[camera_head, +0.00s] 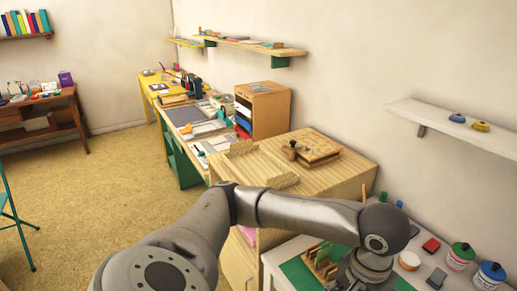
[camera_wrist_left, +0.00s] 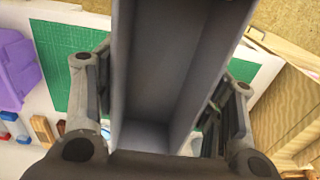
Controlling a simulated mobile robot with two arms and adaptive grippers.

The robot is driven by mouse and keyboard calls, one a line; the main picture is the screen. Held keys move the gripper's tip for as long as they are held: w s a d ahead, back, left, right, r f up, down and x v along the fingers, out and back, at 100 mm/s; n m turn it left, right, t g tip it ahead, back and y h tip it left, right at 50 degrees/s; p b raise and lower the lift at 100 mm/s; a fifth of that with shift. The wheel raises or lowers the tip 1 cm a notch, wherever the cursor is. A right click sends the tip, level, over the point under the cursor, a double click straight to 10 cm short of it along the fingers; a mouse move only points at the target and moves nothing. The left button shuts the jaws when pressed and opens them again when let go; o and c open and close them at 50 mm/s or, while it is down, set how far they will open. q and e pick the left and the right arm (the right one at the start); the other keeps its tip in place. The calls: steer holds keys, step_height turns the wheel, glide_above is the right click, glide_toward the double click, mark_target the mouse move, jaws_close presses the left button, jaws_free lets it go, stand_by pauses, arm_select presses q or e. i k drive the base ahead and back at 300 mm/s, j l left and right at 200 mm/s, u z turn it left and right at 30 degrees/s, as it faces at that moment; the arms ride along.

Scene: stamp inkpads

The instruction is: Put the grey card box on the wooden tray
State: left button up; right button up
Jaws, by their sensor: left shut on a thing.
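The grey card box (camera_wrist_left: 160,75) fills the middle of the left wrist view, its hollow inside facing the camera. My left gripper (camera_wrist_left: 163,105) is shut on it, with a finger along each side. In the head view my left arm reaches across to the right, and its wrist end hangs over the white table at the bottom; the box is hidden there. What looks like the wooden tray (camera_head: 258,166), pale with raised ends, lies on the wooden cabinet to the left of and beyond the wrist. My right gripper is out of view.
A wooden block with a dark-knobbed stamp (camera_head: 312,148) sits on the cabinet beside the tray. The white table holds a green mat (camera_head: 300,275), a card rack (camera_head: 322,260), ink pads and bottles (camera_head: 460,256). A wall shelf (camera_head: 455,125) is at right. A purple object (camera_wrist_left: 15,65) shows in the wrist view.

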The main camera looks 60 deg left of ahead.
mark_target(263, 173)
steer(key=j+z, duration=0.1)
steer(key=j, duration=0.3)
steer(key=k+j, duration=0.15)
steer(key=j, duration=0.25)
steer(key=k+j+z, duration=0.15)
steer(key=j, duration=0.25)
steer(key=j+z, duration=0.1)
steer(key=j, duration=0.35)
steer(key=k+j, duration=0.15)
steer(key=j, duration=0.2)
steer(key=k+j+z, duration=0.15)
steer(key=j, duration=0.25)
steer(key=k+j+z, duration=0.1)
steer(key=j, duration=0.3)
